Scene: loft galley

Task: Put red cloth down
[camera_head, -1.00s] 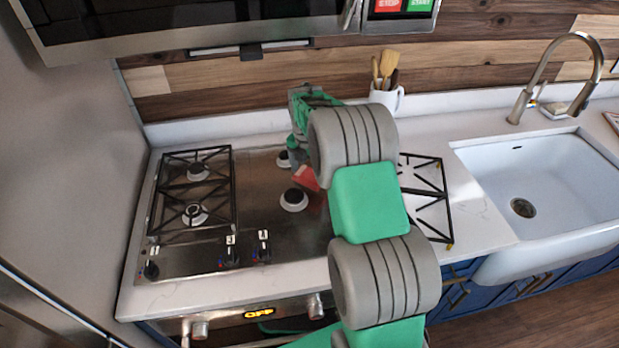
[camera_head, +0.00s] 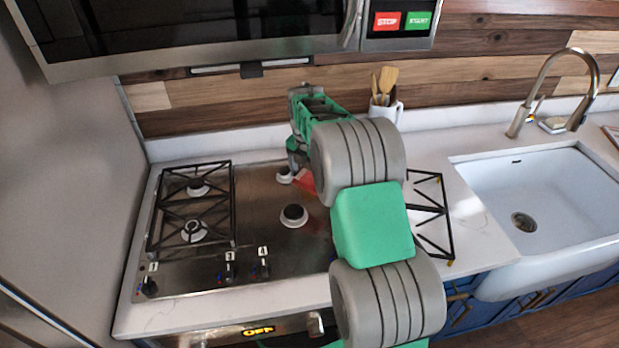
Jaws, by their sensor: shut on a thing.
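The red cloth (camera_head: 307,182) shows as a small red patch above the middle of the stovetop, beside and below my gripper. Most of it is hidden behind my grey and green arm. My gripper (camera_head: 294,166) is over the back middle of the stove, near a rear burner, and is shut on the cloth. Its fingertips are small and partly hidden in this view. I cannot tell whether the cloth touches the steel surface.
The stovetop (camera_head: 268,240) has black grates on both sides and a bare middle burner (camera_head: 293,215). A utensil mug (camera_head: 385,110) stands behind my arm. A white sink (camera_head: 540,190) is at right. A microwave (camera_head: 200,35) hangs above. White counter (camera_head: 470,225) beside the sink is clear.

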